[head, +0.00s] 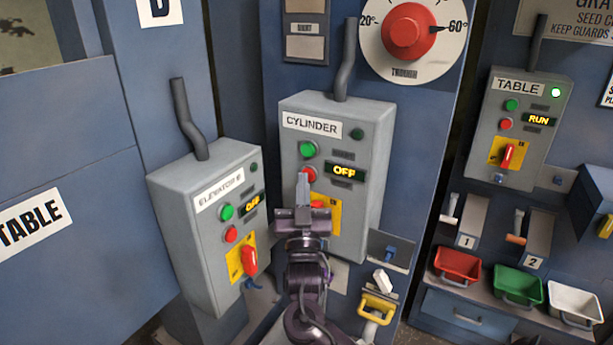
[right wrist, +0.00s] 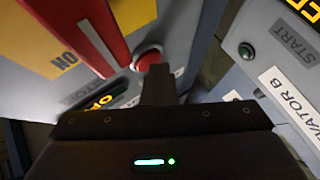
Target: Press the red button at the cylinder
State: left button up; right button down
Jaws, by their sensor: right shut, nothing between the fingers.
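The grey CYLINDER box (head: 365,185) stands in the middle of the head view. Its display (head: 344,170) reads OFF, and its small lamp (head: 357,134) is dark. Its green button (head: 308,150) is clear to see above the red button (head: 311,173), which is partly hidden by my right gripper (head: 303,178). In the right wrist view the red button (right wrist: 148,58) sits right at the tips of my shut, empty right gripper (right wrist: 156,72). I cannot tell whether they touch or whether the button is pushed in. My left gripper is not in view.
The ELEVATOR B box (head: 185,215), display OFF, stands close on the left with its own red button (head: 231,234). The CYLINDER box's red selector handle (right wrist: 88,28) is near my fingers. The TABLE box (head: 520,150) at right reads RUN. Red, green and white bins stand below it.

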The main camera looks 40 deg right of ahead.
jog(key=shift+s+a, duration=0.35)
jog(key=shift+a, duration=0.3)
jog(key=shift+a, duration=0.1)
jog(key=shift+s+a+p, duration=0.1)
jog(key=shift+s+a, duration=0.2)
jog(key=shift+a, duration=0.45)
jog(key=shift+s+a+p, duration=0.1)
jog(key=shift+s+a, duration=0.25)
jog(key=shift+a, duration=0.35)
jog(key=shift+s+a+p, duration=0.1)
jog(key=shift+s+a, duration=0.2)
jog(key=shift+a, duration=0.45)
jog(key=shift+f, duration=0.1)
